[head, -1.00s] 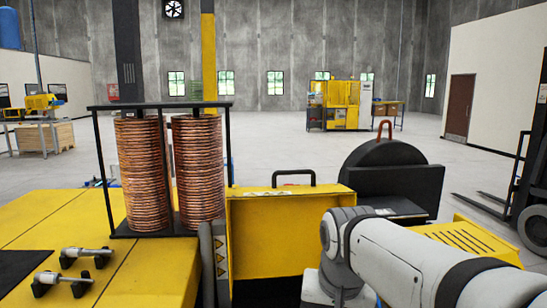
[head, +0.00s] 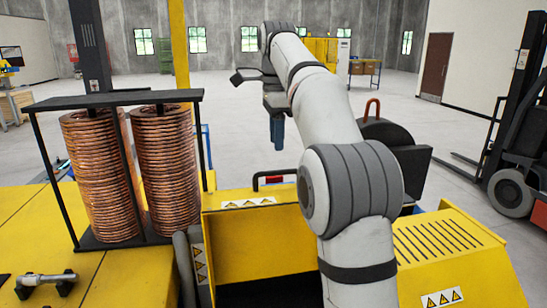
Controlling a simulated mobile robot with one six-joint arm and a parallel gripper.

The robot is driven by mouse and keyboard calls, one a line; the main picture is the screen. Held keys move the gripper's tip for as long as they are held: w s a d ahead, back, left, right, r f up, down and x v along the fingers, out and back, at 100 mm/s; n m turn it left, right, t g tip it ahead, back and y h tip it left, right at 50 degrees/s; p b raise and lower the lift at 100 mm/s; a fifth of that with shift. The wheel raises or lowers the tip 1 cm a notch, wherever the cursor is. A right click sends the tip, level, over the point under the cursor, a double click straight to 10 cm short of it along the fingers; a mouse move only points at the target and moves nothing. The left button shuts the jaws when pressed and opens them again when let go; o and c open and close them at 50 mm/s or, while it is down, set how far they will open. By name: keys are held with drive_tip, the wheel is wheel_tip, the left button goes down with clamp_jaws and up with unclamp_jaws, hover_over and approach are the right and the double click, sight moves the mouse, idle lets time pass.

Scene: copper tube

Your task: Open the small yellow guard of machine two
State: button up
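The small yellow guard (head: 255,240) of the machine is at the lower middle of the head view, with warning stickers along its top edge. A black bar handle (head: 270,175) stands on its far top edge. A dark space shows below the yellow panel. I cannot tell how far the guard is open. My gripper (head: 277,130) hangs pointing down above and beyond the handle, apart from it. Its fingers are seen end-on and too small to tell open from shut. My arm covers the right part of the guard.
Two copper coil stacks (head: 168,165) stand in a black frame at left. A dark round housing with a red loop handle (head: 372,108) is behind my arm. A slotted yellow cover (head: 440,245) is at right, and a forklift (head: 515,150) stands beyond.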

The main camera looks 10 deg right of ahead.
sight(277, 171)
drive_tip(key=shift+f+b, duration=0.5)
drive_tip(key=shift+f, duration=3.25)
clamp_jaws()
